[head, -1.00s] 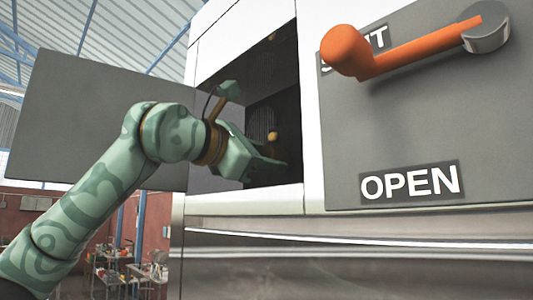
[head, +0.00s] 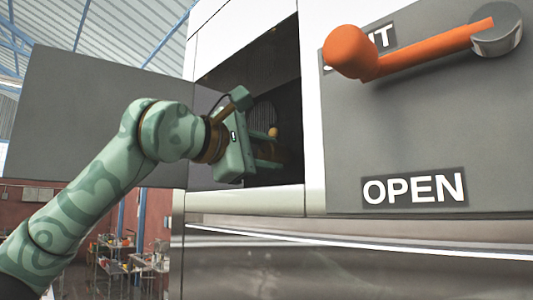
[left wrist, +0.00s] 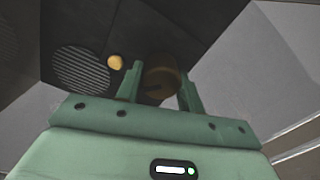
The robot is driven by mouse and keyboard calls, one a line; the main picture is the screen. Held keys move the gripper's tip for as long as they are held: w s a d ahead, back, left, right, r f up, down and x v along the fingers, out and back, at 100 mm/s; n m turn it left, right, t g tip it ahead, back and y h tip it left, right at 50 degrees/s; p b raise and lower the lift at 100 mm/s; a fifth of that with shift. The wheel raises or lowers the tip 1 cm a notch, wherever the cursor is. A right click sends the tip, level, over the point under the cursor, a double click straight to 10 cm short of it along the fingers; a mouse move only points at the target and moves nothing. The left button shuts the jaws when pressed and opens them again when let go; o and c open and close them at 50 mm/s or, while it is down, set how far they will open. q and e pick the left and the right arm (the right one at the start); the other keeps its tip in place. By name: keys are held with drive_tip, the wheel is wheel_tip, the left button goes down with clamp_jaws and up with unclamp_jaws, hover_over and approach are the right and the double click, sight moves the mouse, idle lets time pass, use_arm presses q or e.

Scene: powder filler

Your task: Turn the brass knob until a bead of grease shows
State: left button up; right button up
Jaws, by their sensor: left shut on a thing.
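The brass knob (left wrist: 160,84) is a dull brown round piece inside the dark recess. My left gripper (left wrist: 161,91) is shut on it, one finger on each side in the left wrist view. In the head view my left gripper (head: 268,150) reaches into the recess and hides most of the knob. A small rounded yellow blob (left wrist: 115,62), which looks like a bead of grease, sits beside the knob on the back wall. It also shows in the head view (head: 273,132), just above the fingers. My right gripper is not in view.
The recess has a round grille (left wrist: 82,69) on its back wall. A grey door panel (head: 85,110) stands open at the left, behind my arm. An orange lever (head: 425,53) sticks out on the right panel, above the OPEN label (head: 414,188).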

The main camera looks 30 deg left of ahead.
use_arm(q)
drive_tip(key=o, duration=1)
drive_tip(key=shift+s, duration=0.1)
drive_tip(key=shift+s, duration=0.1)
drive_tip(key=shift+s+a+b, duration=0.1)
drive_tip(key=shift+s+b, duration=0.2)
drive_tip(key=b+v, duration=0.4)
drive_tip(key=v, duration=1.1)
drive_tip(key=shift+s+a+b, duration=0.1)
drive_tip(key=shift+s+b, duration=0.2)
